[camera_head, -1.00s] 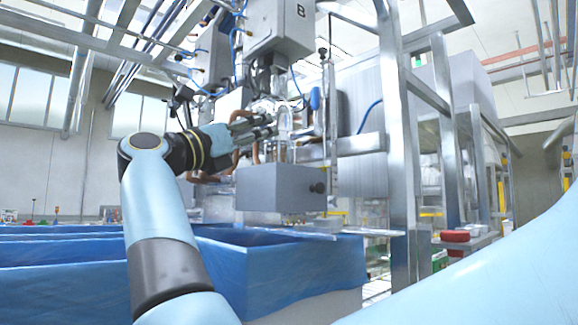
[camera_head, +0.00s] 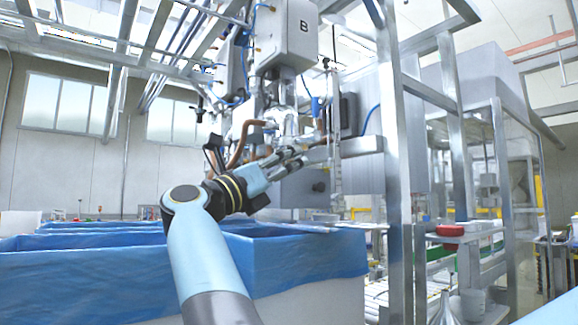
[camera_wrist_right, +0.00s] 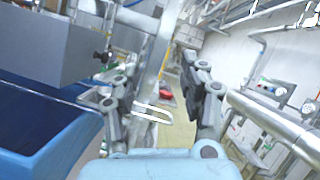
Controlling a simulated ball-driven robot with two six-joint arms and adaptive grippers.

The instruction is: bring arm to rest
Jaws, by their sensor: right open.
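My right gripper (camera_head: 288,160) is raised above the blue-lined box, at the end of my light blue arm. It points to the right and away, in front of the machine. In the right wrist view the two fingers (camera_wrist_right: 163,88) are spread apart with nothing between them, so it is open and empty. My left gripper is in neither current view.
Boxes lined with blue film (camera_head: 300,252) stand below my arm. A machine head marked B (camera_head: 290,35) hangs behind the gripper, with a grey block (camera_head: 300,188) under it. Metal frame posts (camera_head: 392,150) stand to the right. A red item (camera_head: 450,230) sits on a shelf.

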